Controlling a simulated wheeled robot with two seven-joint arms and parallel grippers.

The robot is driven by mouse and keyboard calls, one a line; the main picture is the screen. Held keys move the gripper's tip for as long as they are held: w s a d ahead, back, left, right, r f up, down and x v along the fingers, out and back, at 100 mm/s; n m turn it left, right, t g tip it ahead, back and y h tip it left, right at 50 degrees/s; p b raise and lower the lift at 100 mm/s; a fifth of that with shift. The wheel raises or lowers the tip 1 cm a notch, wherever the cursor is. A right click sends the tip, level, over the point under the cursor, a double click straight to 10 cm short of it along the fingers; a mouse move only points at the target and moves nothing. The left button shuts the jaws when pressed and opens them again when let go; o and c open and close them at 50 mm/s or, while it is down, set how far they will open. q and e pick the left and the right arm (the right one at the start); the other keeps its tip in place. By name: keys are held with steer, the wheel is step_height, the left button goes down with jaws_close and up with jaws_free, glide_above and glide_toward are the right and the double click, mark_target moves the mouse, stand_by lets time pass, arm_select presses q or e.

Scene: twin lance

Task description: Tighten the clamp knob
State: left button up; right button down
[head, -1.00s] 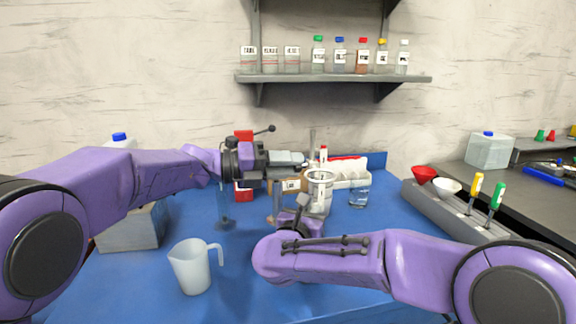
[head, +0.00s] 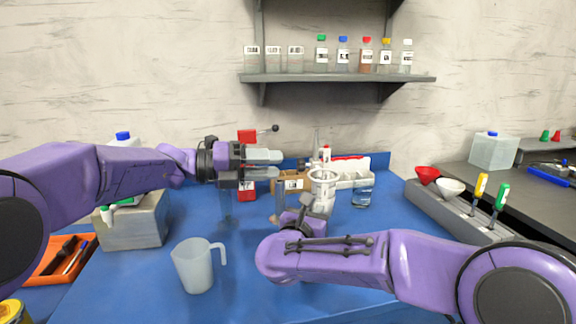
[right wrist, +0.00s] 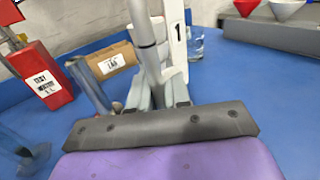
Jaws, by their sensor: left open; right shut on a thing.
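A dark ball-ended lever (head: 275,128), which I take to be the clamp knob, sticks out beside the top of a red upright block (head: 247,136). The block's labelled lower part shows in the right wrist view (right wrist: 42,78). My left gripper (head: 274,165) is open in front of the block, below the lever and apart from it; it hides the block's middle.
A white jug (head: 195,267) stands front centre. A glass beaker (head: 362,193), a white rack (head: 352,178) and a brown labelled block (head: 291,183) stand behind my right gripper. A grey box (head: 133,222) is at left. A grey funnel holder (head: 440,210) is at right.

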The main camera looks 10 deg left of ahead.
arm_select(q)
steer(key=v, duration=0.6)
steer(key=shift+a, duration=0.35)
steer(key=shift+s, duration=0.15)
arm_select(e)
steer(key=c, duration=1)
jaws_free()
